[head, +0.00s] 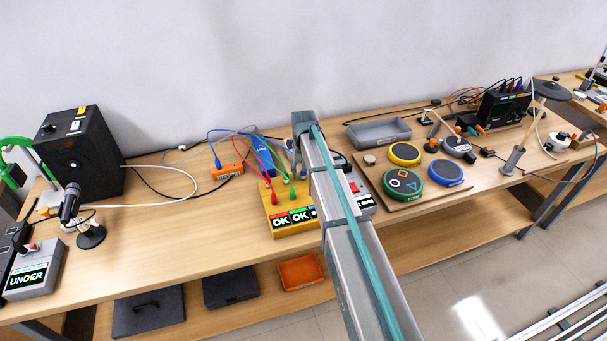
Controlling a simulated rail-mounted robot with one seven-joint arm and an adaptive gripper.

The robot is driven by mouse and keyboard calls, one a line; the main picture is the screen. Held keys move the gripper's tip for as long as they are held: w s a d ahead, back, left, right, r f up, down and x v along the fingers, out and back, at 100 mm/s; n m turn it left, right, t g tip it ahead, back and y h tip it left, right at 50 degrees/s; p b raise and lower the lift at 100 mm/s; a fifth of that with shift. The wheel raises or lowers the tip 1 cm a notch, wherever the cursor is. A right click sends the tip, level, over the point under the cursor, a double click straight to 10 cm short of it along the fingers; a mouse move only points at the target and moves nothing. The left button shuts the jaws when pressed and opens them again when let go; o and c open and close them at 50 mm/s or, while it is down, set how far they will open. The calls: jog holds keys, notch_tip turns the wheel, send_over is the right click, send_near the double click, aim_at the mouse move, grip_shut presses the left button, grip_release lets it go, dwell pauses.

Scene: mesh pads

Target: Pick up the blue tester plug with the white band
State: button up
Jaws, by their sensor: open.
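A blue plug (217,162) on a blue cable stands upright at the left end of a small orange box (227,172) on the bench. A white band on it is too small to make out. A yellow box (268,217) with "OK" displays carries a red plug (274,198) and green plugs (292,192) on top. A blue device (263,156) stands behind them. My gripper (299,164) hangs at the arm's far end, right of the blue plug and near the blue device. It is open; its fingertips are small and partly hidden by my arm.
A black speaker box (80,155) and a microphone (71,203) stand at the left. A grey tray (378,133) and a board with round mesh pads (405,153) are right of my arm. Loose cables cross the bench behind the orange box. Bare wood (170,240) lies in front.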

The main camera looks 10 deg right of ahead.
grip_shut()
jog(key=shift+r, duration=0.15)
dwell(0.4)
jog(key=shift+r+b, duration=0.75)
jog(key=shift+r, duration=0.1)
jog(key=s+r, duration=1.4)
jog(key=r, duration=0.2)
